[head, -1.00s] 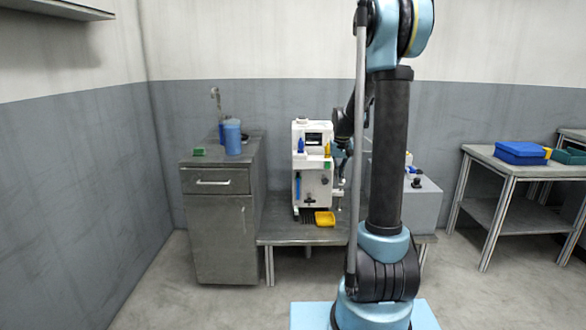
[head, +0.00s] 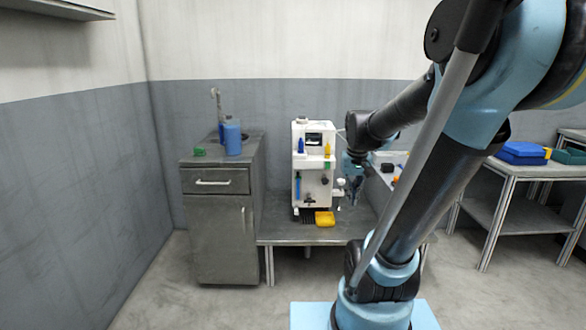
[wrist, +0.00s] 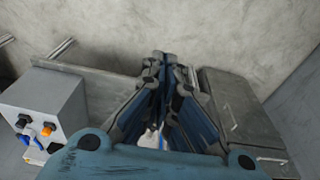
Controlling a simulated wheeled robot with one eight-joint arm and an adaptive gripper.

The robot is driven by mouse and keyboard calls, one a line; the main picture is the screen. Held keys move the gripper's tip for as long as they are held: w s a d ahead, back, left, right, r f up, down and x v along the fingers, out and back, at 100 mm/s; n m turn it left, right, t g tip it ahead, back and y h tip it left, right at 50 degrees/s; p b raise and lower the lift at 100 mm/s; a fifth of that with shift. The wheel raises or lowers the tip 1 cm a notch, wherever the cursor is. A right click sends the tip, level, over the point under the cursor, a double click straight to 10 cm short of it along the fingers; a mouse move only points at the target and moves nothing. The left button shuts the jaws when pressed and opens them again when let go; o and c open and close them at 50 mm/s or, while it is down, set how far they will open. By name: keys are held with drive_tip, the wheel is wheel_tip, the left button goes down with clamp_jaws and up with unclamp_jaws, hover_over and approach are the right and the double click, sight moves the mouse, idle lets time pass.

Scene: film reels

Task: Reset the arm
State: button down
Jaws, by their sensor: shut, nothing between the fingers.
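My gripper (head: 355,202) hangs at the end of my arm, just right of the white machine (head: 313,165) and above the low grey table. Its fingers point down and hold nothing. In the wrist view, the fingertips of my gripper (wrist: 160,56) meet, so it is shut. A small white and blue part shows below between the fingers there. My arm leans to the right across the head view and hides part of the grey box on the table.
Left stands a grey cabinet (head: 222,235) with a blue container (head: 232,138). A grey control box (wrist: 48,105) has knobs. Right, a side table (head: 505,170) bears a blue case (head: 522,153).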

drive_tip(key=s+f, duration=0.4)
drive_tip(key=s, duration=0.3)
drive_tip(key=s+f, duration=0.3)
drive_tip(key=s, duration=0.3)
drive_tip(key=shift+s+f, duration=0.35)
drive_tip(key=shift+s, duration=0.05)
drive_tip(key=shift+w+f, duration=0.2)
drive_tip(key=shift+w, duration=0.25)
